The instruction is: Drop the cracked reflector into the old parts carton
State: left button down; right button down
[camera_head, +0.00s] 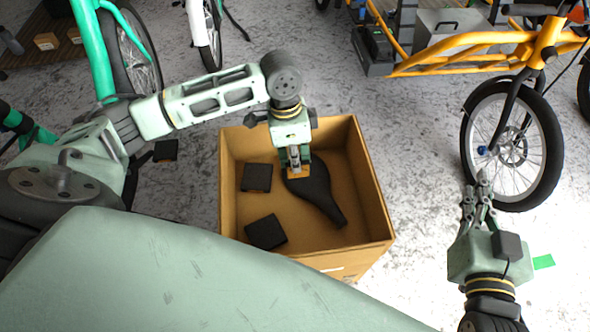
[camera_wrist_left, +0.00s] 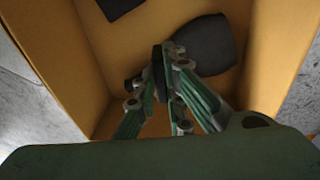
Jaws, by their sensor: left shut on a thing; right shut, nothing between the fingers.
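The open old parts carton (camera_head: 350,262) stands on the floor in the middle of the head view. My left gripper (camera_head: 295,158) points down over it, shut on the cracked reflector (camera_head: 298,173), a small orange piece. The reflector appears within the carton's opening, over the saddle; its exact height is unclear. In the left wrist view, my left gripper (camera_wrist_left: 170,75) has a dark, narrow edge of the reflector (camera_wrist_left: 158,68) between its fingers, and the carton's walls (camera_wrist_left: 262,60) surround it. My right gripper (camera_head: 479,195) is shut and empty, outside the carton to the right.
A black saddle (camera_head: 318,192) and two black blocks (camera_head: 257,177) (camera_head: 266,232) lie in the carton. A yellow cargo bike (camera_head: 470,45) stands at the back right, its front wheel (camera_head: 513,145) near my right gripper. Green bike parts (camera_head: 92,45) stand at the left.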

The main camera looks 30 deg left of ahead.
pick_arm(q)
jog(key=c, duration=1.8)
grip_release()
jog(key=shift+o, duration=0.2)
notch_tip(320, 180, up, 12)
jog(key=a, duration=0.2)
jog(key=shift+w, duration=0.35)
jog(key=shift+f, duration=0.1)
